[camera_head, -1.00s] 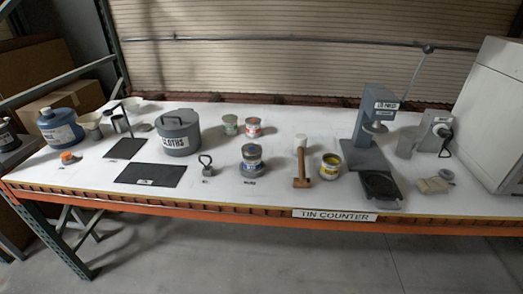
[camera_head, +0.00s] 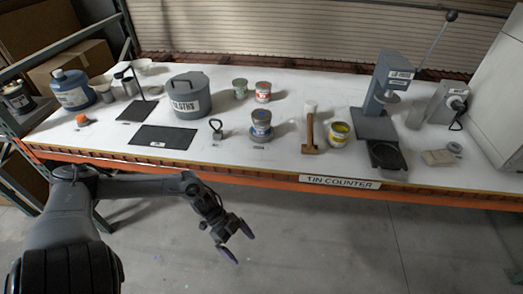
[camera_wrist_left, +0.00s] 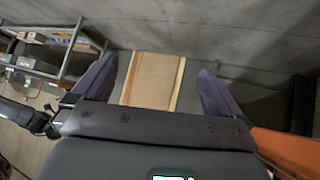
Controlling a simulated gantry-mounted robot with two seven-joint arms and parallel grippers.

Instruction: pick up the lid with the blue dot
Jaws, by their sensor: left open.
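My right gripper is not in view.
The counter's orange front edge (camera_head: 235,173) lies between my left gripper and the tins. A mallet (camera_head: 310,130) and an open yellow tin (camera_head: 339,134) stand right of the lidded tin. A small ring-handled weight (camera_head: 217,130) and a black mat (camera_head: 163,136) are left of it.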

